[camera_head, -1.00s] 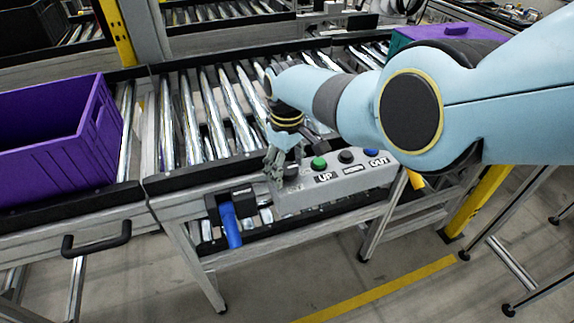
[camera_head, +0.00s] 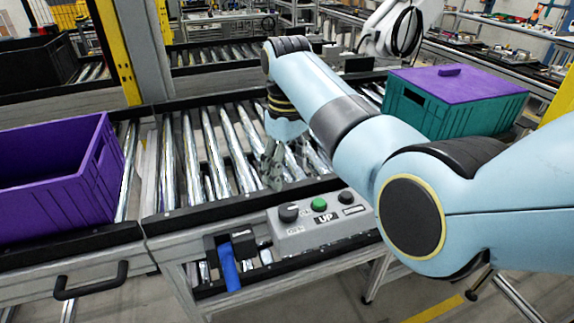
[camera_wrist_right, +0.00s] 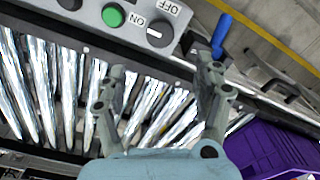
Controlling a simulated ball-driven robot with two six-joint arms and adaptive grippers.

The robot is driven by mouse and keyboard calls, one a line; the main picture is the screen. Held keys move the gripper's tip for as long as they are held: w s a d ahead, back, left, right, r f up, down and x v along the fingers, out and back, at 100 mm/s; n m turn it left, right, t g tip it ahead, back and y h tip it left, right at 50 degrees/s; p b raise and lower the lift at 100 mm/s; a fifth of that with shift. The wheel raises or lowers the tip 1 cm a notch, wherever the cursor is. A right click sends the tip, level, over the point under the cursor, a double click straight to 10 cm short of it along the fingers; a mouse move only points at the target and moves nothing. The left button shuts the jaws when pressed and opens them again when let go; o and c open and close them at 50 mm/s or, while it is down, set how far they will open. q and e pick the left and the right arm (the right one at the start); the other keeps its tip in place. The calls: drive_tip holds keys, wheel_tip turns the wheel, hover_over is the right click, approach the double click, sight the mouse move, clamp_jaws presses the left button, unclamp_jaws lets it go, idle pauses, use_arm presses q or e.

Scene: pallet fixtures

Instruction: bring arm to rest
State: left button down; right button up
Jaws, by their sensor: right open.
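My right arm (camera_head: 350,130) comes in from the right in the head view and reaches over the roller conveyor. My right gripper (camera_head: 273,165) points down above the rollers, just behind the grey control box (camera_head: 305,225). In the right wrist view my right gripper (camera_wrist_right: 160,90) has its two fingers spread apart, with only rollers visible between them. The control box shows at the top of that view, with its green button (camera_wrist_right: 113,15) and black knob (camera_wrist_right: 160,33) clear of the fingers. My left gripper is not in view.
A purple crate (camera_head: 60,190) stands at the left on the conveyor. A teal crate with a purple lid (camera_head: 455,85) stands behind my right arm. A yellow post (camera_head: 118,50) rises behind the rollers.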

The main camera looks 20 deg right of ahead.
idle(0.4)
drive_tip(key=s+d+f+g+b, duration=0.2)
drive_tip(key=s+f+b, duration=0.2)
drive_tip(key=s+f, duration=0.75)
drive_tip(key=s+d+f+m+g+b, duration=0.1)
drive_tip(key=s+d+f+b, duration=0.25)
drive_tip(key=s+f, duration=0.85)
drive_tip(key=s+d+f+g+b, duration=0.2)
drive_tip(key=s+f+b, duration=0.35)
drive_tip(key=f, duration=1.05)
drive_tip(key=s+d+f+m+t+b, duration=0.1)
drive_tip(key=s+d+f+b, duration=0.1)
drive_tip(key=s+f, duration=0.65)
drive_tip(key=s+d+f+m+t+h+b, duration=0.1)
drive_tip(key=s+d+f+b, duration=0.3)
drive_tip(key=s, duration=0.7)
drive_tip(key=s+d+f+m+t+b, duration=0.1)
drive_tip(key=s+f, duration=0.7)
drive_tip(key=s, duration=0.2)
drive_tip(key=w+t, duration=0.1)
drive_tip(key=w, duration=0.1)
drive_tip(key=w+m+t, duration=0.1)
drive_tip(key=w, duration=0.1)
drive_tip(key=shift+w+d+f+t, duration=0.2)
drive_tip(key=shift+w+t, duration=0.1)
drive_tip(key=shift+t, duration=0.1)
